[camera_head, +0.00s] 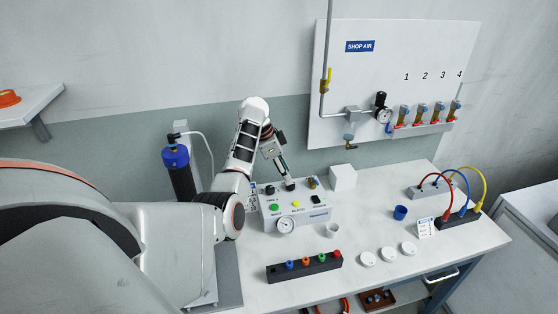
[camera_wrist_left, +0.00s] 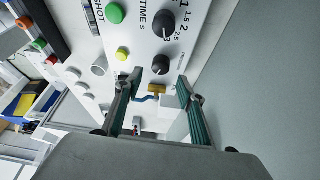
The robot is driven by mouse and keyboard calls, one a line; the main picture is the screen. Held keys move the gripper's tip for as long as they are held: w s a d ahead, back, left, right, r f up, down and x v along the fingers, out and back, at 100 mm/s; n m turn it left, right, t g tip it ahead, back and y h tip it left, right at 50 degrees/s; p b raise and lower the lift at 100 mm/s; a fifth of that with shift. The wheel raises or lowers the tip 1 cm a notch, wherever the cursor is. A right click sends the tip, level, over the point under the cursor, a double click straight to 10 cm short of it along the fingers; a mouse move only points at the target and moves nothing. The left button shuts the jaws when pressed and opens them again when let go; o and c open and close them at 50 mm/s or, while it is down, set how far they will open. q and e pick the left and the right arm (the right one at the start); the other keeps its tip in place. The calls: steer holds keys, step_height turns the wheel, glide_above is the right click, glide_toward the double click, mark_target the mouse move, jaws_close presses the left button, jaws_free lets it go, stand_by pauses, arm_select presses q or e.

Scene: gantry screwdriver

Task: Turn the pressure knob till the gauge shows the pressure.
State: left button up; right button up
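The light control box (camera_head: 310,216) stands on the bench with a round dial gauge (camera_head: 286,225) on its front. The gauge needle is too small to read. A small black knob (camera_wrist_left: 160,65) beside the larger TIME knob (camera_wrist_left: 168,23) shows in the left wrist view. Its label is too small to read surely. My left gripper (camera_head: 287,178) is over the back of the box, pointing down. In the left wrist view its fingers (camera_wrist_left: 158,84) are apart, near the small black knob, with nothing held between them. I cannot tell whether they touch it. My right gripper is not in view.
A green button (camera_head: 275,207) and a yellow button (camera_head: 295,203) are on the box. A brass fitting (camera_wrist_left: 156,89) with a blue tube is near the fingers. A white block (camera_head: 342,177) and a cup (camera_head: 332,230) stand to the right. A wall regulator gauge (camera_head: 384,116) hangs behind.

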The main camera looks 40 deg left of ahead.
arm_select(q)
steer(key=v, duration=0.7)
steer(key=shift+r, duration=0.25)
